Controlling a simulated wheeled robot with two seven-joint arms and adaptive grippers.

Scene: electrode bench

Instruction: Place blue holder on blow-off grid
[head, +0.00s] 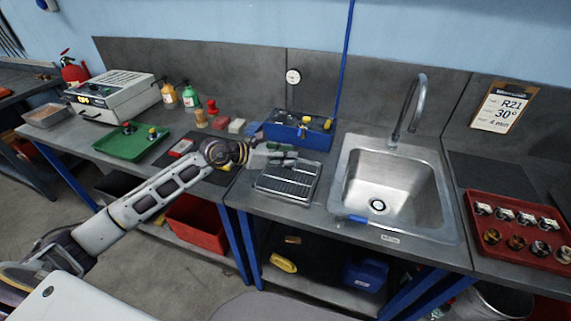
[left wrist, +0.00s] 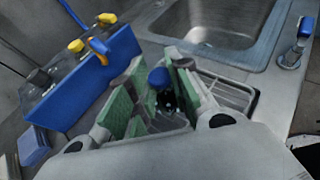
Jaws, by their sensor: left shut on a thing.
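The blow-off grid (head: 287,183) is a wire rack in a shallow tray on the bench, left of the sink. It shows partly behind the fingers in the left wrist view (left wrist: 232,94). My left gripper (head: 284,156) is over the grid's back edge, its green-padded fingers pointing right. In the left wrist view, the gripper (left wrist: 160,95) is shut on a small piece with a blue top and dark body, the blue holder (left wrist: 158,78). The holder is hidden or too small to make out in the head view. I cannot tell its height above the grid. My right gripper is not in view.
A blue box with yellow knobs (head: 297,135) stands just behind the grid. The steel sink (head: 392,185) is to the right, with a blue item (head: 351,218) at its front edge. A green tray (head: 131,142) lies left, a red tray (head: 516,228) far right.

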